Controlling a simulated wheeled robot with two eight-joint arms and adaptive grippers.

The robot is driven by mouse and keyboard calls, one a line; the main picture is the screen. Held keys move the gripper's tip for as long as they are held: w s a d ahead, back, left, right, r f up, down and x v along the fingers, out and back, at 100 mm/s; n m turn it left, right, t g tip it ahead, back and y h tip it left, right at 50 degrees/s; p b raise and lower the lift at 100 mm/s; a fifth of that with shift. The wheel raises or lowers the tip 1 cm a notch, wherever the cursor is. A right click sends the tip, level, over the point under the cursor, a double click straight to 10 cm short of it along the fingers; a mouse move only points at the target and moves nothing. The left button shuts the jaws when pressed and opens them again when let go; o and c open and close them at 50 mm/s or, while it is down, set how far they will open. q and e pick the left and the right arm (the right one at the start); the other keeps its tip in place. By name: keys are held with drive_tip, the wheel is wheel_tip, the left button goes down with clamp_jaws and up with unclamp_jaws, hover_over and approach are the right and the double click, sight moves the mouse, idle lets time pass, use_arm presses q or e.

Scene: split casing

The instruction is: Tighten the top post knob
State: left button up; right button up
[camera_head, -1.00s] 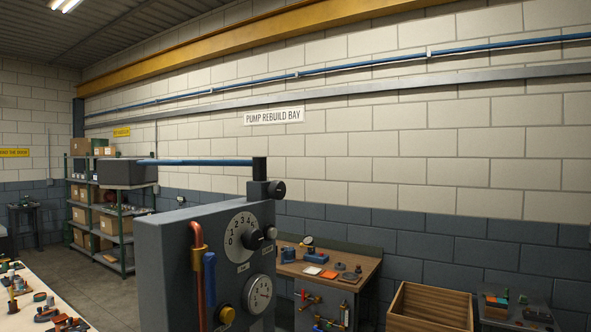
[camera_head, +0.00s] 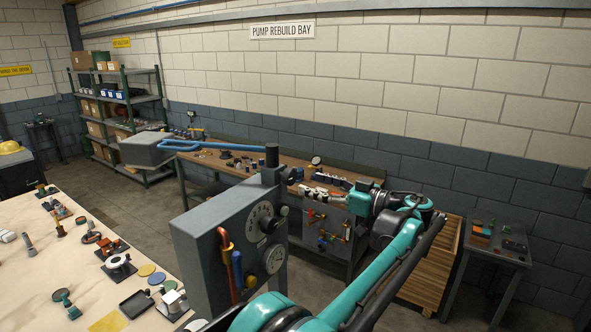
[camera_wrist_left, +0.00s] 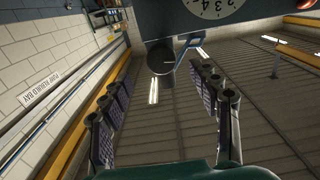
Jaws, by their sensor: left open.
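The top post knob (camera_head: 290,174) is a dark round knob on the right side of the short post (camera_head: 271,165) that stands on top of the grey casing (camera_head: 208,240). My left gripper (camera_head: 306,190) reaches in from the right, pointing left at the knob, close to it and slightly lower. In the left wrist view the knob (camera_wrist_left: 160,57) shows ahead, near the middle, past the tips of the two spread, empty fingers (camera_wrist_left: 160,88). The knob and fingers look apart. My right gripper is not in view.
A blue bar (camera_head: 225,147) runs left from the post. A workbench (camera_head: 205,147) with small parts stands behind. A table (camera_head: 90,270) with parts is at left.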

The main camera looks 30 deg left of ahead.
sight(293, 179)
use_arm(q)
drive_tip(key=a, duration=0.3)
drive_tip(key=a+p, duration=0.1)
drive_tip(key=a, duration=0.2)
drive_tip(key=shift+w+a, duration=0.2)
drive_tip(key=shift+a, duration=0.1)
drive_tip(key=c, duration=1.1)
